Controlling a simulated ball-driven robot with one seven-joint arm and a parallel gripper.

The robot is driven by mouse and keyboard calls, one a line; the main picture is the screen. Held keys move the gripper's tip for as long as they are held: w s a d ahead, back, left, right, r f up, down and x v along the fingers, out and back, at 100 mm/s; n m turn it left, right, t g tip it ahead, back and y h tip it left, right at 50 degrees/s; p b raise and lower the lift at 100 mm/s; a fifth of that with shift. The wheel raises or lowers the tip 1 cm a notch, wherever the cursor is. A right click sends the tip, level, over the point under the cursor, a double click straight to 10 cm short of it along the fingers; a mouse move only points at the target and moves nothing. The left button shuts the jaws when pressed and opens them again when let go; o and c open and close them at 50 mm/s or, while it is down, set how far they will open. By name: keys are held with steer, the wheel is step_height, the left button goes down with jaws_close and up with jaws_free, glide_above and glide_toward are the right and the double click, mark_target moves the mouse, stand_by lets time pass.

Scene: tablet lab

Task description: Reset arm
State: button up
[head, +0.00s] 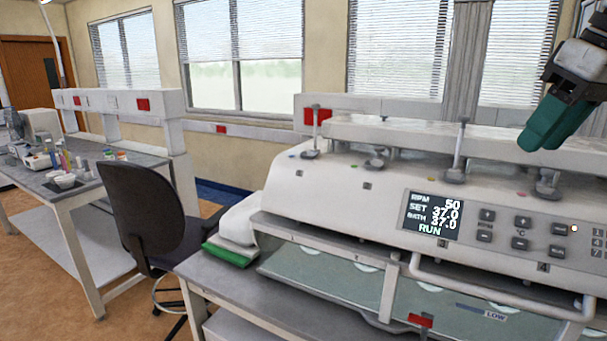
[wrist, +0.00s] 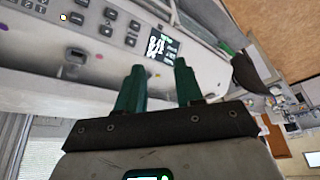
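My gripper (head: 548,122) shows at the upper right of the head view, raised above the right part of the white lab machine (head: 370,200), with its green fingers pointing down and to the left. In the wrist view my gripper (wrist: 158,82) has its two green fingers apart, with nothing between them. The machine's front panel, with its lit display (wrist: 163,47) and buttons, lies beyond the fingertips there. In the head view the display (head: 431,215) reads RPM 50, SET 37.0, BATH 37.0 and RUN.
The machine stands on a grey bench (head: 225,290), with rods rising from its top and a front handle bar (head: 500,295). A black chair (head: 140,210) and a side table (head: 70,185) with labware are at the left. Windows line the back wall. Open floor shows at lower left.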

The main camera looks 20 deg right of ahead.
steer(key=w+a+f+n+t+y, duration=0.1)
steer(key=w+a+f+t+y, duration=0.4)
steer(key=w+f, duration=0.8)
steer(key=a+f+m+g, duration=0.1)
steer(key=a+f, duration=0.3)
steer(key=f, duration=0.5)
steer(key=a+f+m+g, duration=0.1)
steer(key=a+f, duration=0.4)
steer(key=f, duration=0.5)
steer(key=s+a+f+g+h, duration=0.1)
steer(key=s+a+f+g, duration=0.15)
steer(key=s+f, duration=0.6)
steer(key=s+a+f+g+h, duration=0.1)
steer(key=s+a+f, duration=0.35)
steer(key=f, duration=0.65)
steer(key=s+d+f+g+h, duration=0.1)
steer(key=s+f, duration=0.2)
steer(key=s, duration=0.5)
steer(key=s+d+f+n+g+h, duration=0.1)
steer(key=s+f, duration=0.3)
steer(key=s, duration=0.4)
steer(key=shift+s+d+f+n+g+h, duration=0.2)
steer(key=shift+d+f+n+g+h, duration=0.1)
steer(key=shift+d+g+h, duration=0.3)
